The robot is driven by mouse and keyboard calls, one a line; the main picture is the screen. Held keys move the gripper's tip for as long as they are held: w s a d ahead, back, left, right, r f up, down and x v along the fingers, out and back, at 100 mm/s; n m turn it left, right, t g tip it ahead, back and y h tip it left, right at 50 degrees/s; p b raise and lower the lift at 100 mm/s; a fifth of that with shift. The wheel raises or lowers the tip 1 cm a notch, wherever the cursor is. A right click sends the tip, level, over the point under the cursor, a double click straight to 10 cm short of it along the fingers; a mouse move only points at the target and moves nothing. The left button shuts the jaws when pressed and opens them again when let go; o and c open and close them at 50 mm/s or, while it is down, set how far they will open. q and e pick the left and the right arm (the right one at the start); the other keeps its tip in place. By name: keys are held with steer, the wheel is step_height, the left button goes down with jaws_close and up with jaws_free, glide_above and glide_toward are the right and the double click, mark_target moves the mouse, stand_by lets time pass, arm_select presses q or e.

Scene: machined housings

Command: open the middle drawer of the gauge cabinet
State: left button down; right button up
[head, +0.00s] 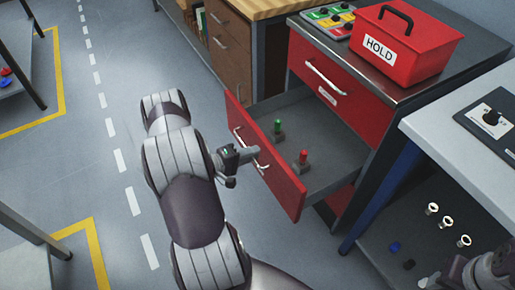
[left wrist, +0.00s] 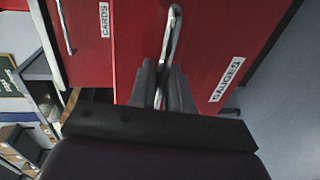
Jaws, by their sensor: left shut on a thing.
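The red gauge cabinet (head: 372,122) stands at the right of centre in the head view. Its middle drawer (head: 287,190) is pulled well out, with a green-topped gauge (head: 278,131) and a red-topped gauge (head: 302,160) standing inside. My left gripper (head: 256,157) is shut on the handle of this drawer. In the left wrist view, the fingers (left wrist: 163,88) close around the metal handle (left wrist: 173,30), beside a GAUGES label (left wrist: 227,79). The top drawer (head: 327,78) is closed. A dark part at the lower right corner may be my right gripper (head: 486,272); its jaws are unclear.
A red HOLD box (head: 405,47) and a tray of coloured pieces (head: 329,20) sit on the cabinet top. A wood-topped bench (head: 262,8) stands behind. A grey table (head: 455,125) stands close at the right.

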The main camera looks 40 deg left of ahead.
arm_select(q)
steer(key=shift+s, duration=0.1)
steer(key=c, duration=1.3)
jaws_free()
steer(key=shift+c, duration=0.2)
steer(key=p+v, duration=0.2)
steer(key=v, duration=1)
steer(key=shift+s+a, duration=0.2)
steer(key=shift+s, duration=0.1)
